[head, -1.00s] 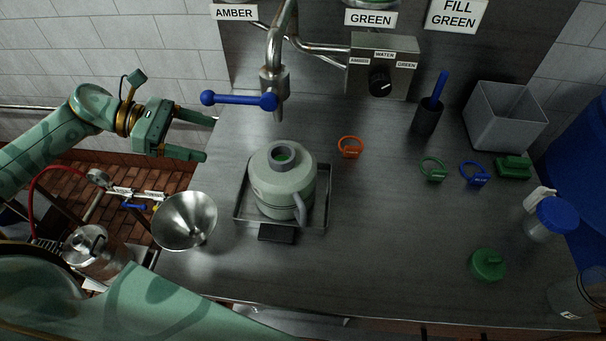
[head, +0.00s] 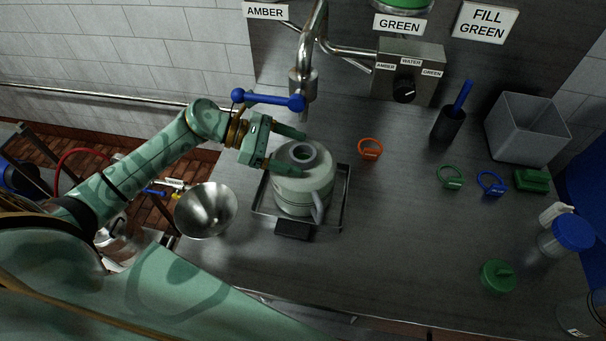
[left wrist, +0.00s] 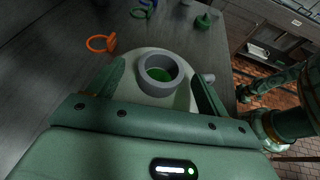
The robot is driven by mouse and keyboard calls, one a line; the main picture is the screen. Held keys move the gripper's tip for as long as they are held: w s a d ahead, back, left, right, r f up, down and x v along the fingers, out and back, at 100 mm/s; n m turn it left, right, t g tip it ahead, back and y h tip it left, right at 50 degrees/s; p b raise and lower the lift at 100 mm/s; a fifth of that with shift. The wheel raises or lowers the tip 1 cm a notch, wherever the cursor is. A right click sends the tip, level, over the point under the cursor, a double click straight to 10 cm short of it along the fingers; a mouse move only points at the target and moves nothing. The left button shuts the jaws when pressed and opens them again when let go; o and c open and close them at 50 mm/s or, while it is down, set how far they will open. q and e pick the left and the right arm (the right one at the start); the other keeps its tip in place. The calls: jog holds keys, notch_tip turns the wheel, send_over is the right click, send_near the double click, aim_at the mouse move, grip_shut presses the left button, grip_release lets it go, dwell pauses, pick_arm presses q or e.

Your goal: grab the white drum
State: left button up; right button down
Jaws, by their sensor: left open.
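The white drum (head: 302,192) is a pale jug with a grey collar around its open mouth and a side handle. It stands upright in a shallow metal tray (head: 258,208) on the bench. My left gripper (head: 301,154) is open at the drum's top, with one finger on the far side of the collar and one on the near side. In the left wrist view the drum (left wrist: 183,98) sits between the two spread fingers, with green inside its mouth. I cannot tell whether the fingers touch it. My right gripper is not in view.
A blue-handled tap (head: 270,99) hangs just behind the drum. An orange ring tag (head: 370,150) lies to the right. A grey bin (head: 527,130) and a green cap (head: 498,276) stand farther right. The middle bench is clear.

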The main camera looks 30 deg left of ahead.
pick_arm(q)
jog(key=shift+w+d+f, duration=0.2)
jog(key=shift+w+d, duration=0.05)
jog(key=shift+d, duration=0.35)
grip_shut()
jog(key=shift+r, duration=0.1)
